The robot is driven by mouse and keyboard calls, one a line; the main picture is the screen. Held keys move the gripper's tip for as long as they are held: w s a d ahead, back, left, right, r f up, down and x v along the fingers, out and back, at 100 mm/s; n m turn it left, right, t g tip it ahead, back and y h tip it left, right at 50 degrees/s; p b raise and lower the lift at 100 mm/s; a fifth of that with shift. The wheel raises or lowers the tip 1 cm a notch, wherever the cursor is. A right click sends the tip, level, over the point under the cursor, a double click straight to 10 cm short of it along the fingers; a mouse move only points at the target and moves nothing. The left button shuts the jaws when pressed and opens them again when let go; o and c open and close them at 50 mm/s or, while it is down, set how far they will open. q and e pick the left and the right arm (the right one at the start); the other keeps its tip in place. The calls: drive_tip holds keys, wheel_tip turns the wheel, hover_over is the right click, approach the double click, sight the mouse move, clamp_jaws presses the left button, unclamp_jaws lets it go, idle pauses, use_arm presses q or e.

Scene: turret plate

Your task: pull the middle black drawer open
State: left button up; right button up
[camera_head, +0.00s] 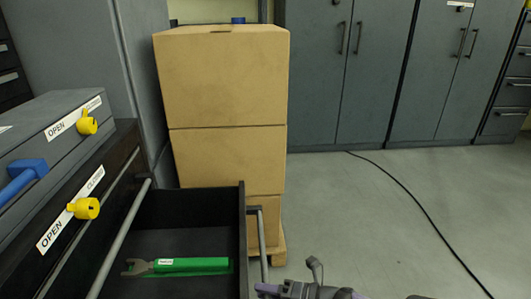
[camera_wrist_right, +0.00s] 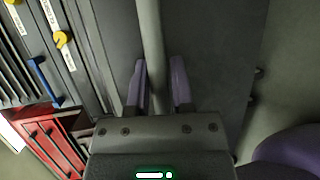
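A black drawer (camera_head: 243,215) stands pulled out from the cabinet on the left in the head view. Its inside shows, holding an open-ended wrench with a green handle (camera_head: 190,265). The drawer's grey bar handle (camera_head: 262,245) is on its outer front; it also runs between my fingers in the right wrist view (camera_wrist_right: 151,35). My right gripper (camera_head: 270,289) is at the near end of this handle. In the right wrist view its purple fingers (camera_wrist_right: 160,85) lie on both sides of the bar, close against it. My left gripper is not in view.
Yellow knobs (camera_head: 85,208) with OPEN/CLOSED labels and a long grey bar (camera_head: 122,240) are on the cabinet. Stacked cardboard boxes (camera_head: 222,80) stand on a pallet behind the drawer. A black cable (camera_head: 420,205) crosses the otherwise clear floor at right. A red drawer unit (camera_wrist_right: 50,140) shows in the wrist view.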

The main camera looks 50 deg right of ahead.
drive_tip(key=o, duration=0.3)
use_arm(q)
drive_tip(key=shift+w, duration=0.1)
use_arm(e)
drive_tip(key=shift+s, duration=0.1)
use_arm(q)
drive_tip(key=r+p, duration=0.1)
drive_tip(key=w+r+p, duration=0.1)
drive_tip(key=p, duration=0.1)
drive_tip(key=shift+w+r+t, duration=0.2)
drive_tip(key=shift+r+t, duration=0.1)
use_arm(e)
drive_tip(key=v, duration=0.9)
drive_tip(key=shift+s+d, duration=0.15)
drive_tip(key=shift+s, duration=0.2)
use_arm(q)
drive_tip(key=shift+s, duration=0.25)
